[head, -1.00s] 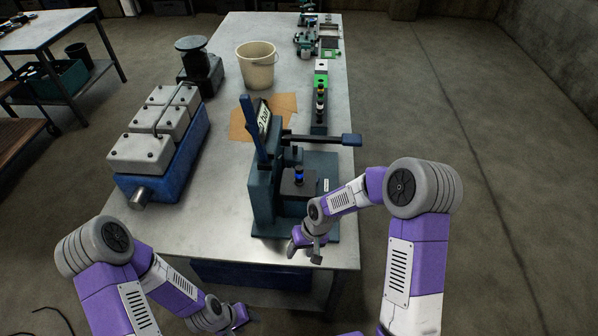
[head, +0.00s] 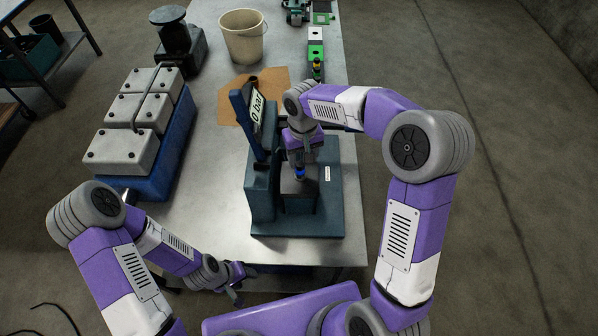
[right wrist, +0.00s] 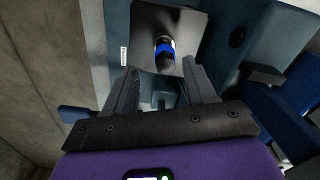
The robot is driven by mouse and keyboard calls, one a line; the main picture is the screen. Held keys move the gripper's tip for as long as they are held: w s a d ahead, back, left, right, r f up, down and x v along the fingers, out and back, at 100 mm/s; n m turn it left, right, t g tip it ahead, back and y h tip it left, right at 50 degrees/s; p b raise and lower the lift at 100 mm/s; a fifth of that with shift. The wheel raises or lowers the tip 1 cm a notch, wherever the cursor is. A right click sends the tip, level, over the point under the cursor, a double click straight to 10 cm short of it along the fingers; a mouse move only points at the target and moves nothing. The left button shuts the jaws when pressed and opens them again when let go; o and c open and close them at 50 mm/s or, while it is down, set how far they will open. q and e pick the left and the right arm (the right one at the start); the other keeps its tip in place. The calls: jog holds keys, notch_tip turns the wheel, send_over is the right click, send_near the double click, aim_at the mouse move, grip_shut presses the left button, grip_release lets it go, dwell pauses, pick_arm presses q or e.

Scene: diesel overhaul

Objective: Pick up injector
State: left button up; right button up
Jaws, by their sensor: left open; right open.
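The injector (head: 299,173) stands upright on the dark block of the teal test stand; its blue band shows in the head view just below my right gripper. In the right wrist view the injector (right wrist: 165,50) shows its blue band and dark top, beyond the fingertips and roughly between them. My right gripper (head: 300,160) is open above the injector, its fingers partly hidden by my wrist in the head view. The right wrist view shows its two fingers (right wrist: 160,75) apart with nothing between them. My left gripper (head: 238,283) is open and empty at the table's front edge.
The test stand (head: 325,215) has an upright blue part and a "0 bar" display (head: 257,110) left of my right gripper. A blue-based engine block (head: 165,175) lies left.

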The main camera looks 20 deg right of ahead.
aim_at(300, 164)
jog(key=shift+a+f, duration=0.15)
jog(key=shift+f, duration=1.15)
jog(key=shift+a+f, duration=0.15)
jog(key=shift+f, duration=1.1)
jog(key=shift+w, duration=0.1)
grip_shut()
